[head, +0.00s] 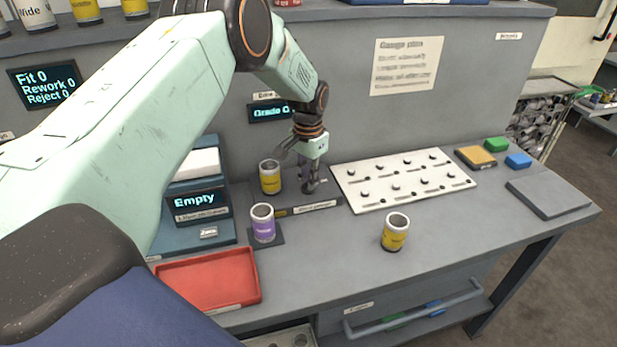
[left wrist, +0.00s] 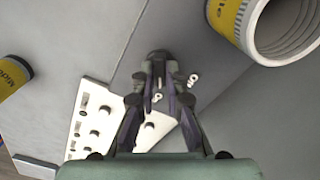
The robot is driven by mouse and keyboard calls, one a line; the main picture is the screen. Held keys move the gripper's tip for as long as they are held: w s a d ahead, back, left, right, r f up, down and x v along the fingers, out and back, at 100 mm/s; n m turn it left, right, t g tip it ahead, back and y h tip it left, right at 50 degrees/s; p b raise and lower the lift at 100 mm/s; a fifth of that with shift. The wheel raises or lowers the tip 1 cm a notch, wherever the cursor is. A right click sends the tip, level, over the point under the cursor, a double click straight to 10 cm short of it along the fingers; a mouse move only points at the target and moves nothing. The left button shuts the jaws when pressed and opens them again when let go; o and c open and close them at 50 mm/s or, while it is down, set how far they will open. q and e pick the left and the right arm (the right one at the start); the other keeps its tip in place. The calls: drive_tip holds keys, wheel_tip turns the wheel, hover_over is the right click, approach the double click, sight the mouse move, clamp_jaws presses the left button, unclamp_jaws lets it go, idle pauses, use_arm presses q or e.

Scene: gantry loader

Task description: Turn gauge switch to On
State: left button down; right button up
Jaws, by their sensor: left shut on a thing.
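My left gripper (head: 312,186) is low over the bench, between a yellow-labelled can and the white pegged board. In the left wrist view its fingers (left wrist: 159,62) come together at the tips around a small dark thing. The fingers mostly hide that thing, and I cannot tell whether it is the gauge switch. I cannot make out a switch or its setting elsewhere. A dark bar (head: 299,209) with a white label lies just in front of the gripper. A lit display (head: 270,112) on the back panel sits behind my arm. My right gripper is not in view.
The yellow-labelled can (head: 269,178) stands left of the gripper, close in the left wrist view (left wrist: 228,18). A purple can (head: 263,224), another yellow can (head: 395,233), the pegged board (head: 449,178) and a red tray (head: 232,285) surround it.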

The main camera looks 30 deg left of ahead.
use_arm(q)
drive_tip(key=shift+f, duration=0.1)
idle(0.4)
drive_tip(key=c, duration=1.4)
unclamp_jaws()
wheel_tip(320, 180, up, 12)
drive_tip(key=shift+r, duration=0.1)
